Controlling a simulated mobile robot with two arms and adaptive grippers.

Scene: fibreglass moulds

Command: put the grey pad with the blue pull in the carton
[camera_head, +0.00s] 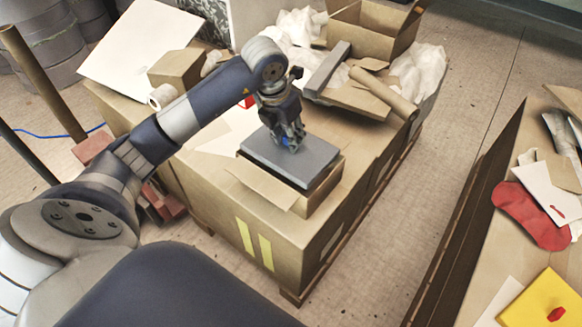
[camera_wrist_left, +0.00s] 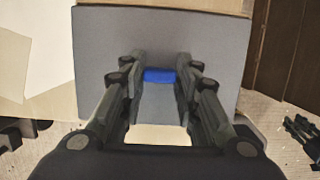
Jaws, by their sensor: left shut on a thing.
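The grey pad (camera_head: 312,163) is a flat, thick rectangle with a small blue pull, which shows clearly in the left wrist view (camera_wrist_left: 159,76). My left gripper (camera_head: 289,146) is shut on the blue pull, with its fingers on either side of it. The pad hangs over the top of the open carton (camera_head: 322,191) and covers most of its mouth. A carton flap (camera_head: 262,186) sticks out on the near left side. I cannot tell whether the pad touches the carton's rim. The carton's inside is hidden.
The carton stands on a large cardboard-topped pallet (camera_head: 225,205). Behind it lie a cardboard tube (camera_head: 385,93), a grey bar (camera_head: 328,68) and another open box (camera_head: 365,35). A right-hand surface holds a red pad (camera_head: 530,216) and a yellow pad (camera_head: 540,298). Floor lies between.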

